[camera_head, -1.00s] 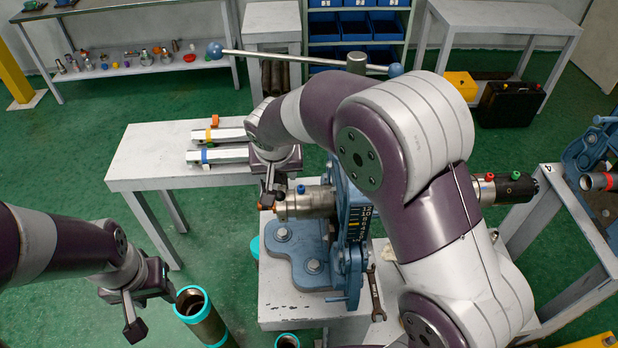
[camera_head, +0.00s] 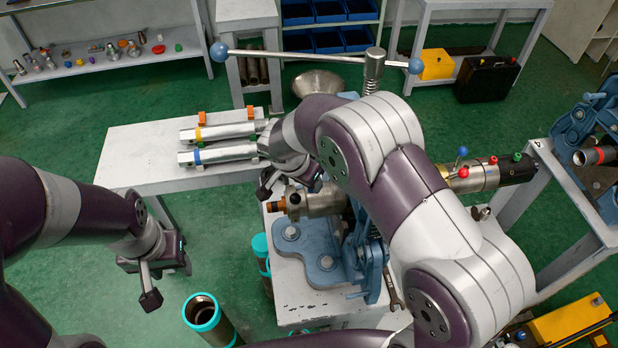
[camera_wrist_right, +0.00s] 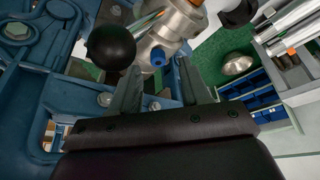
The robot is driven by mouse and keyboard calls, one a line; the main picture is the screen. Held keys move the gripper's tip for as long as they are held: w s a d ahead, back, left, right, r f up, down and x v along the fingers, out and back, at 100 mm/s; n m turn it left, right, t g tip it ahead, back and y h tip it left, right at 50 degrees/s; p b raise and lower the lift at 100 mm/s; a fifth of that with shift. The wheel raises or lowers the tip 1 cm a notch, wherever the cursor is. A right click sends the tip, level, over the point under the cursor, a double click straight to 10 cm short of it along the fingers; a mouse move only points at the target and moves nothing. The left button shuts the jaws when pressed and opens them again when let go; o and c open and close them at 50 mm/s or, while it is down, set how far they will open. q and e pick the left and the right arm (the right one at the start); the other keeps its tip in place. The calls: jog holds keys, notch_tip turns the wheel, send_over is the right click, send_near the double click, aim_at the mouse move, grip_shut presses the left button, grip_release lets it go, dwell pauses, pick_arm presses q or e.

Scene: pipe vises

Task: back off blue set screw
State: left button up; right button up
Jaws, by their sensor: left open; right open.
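The blue set screw (camera_wrist_right: 158,56) stands on a metal pipe fitting (camera_wrist_right: 178,22) in the right wrist view. It lies between and just beyond my right gripper's fingertips (camera_wrist_right: 158,70), which are open with a visible gap around it. In the head view my right gripper (camera_head: 287,188) is over the pipe fitting (camera_head: 320,203) held in the blue vise (camera_head: 312,250), and the screw is hidden there. My left gripper (camera_head: 166,284) is open and empty over the floor, left of the vise table.
A dark ball (camera_wrist_right: 110,47) sits close to one right finger. The vise's long bar (camera_head: 300,55) spans above my right arm. A bench with metal bars (camera_head: 220,132) stands behind. Teal-rimmed pipes (camera_head: 203,312) stand on the floor. A wrench (camera_head: 393,287) lies by the vise.

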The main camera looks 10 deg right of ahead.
jog(key=shift+x, duration=1.05)
jog(key=shift+d+f, duration=0.15)
jog(key=shift+f, duration=0.1)
grip_shut()
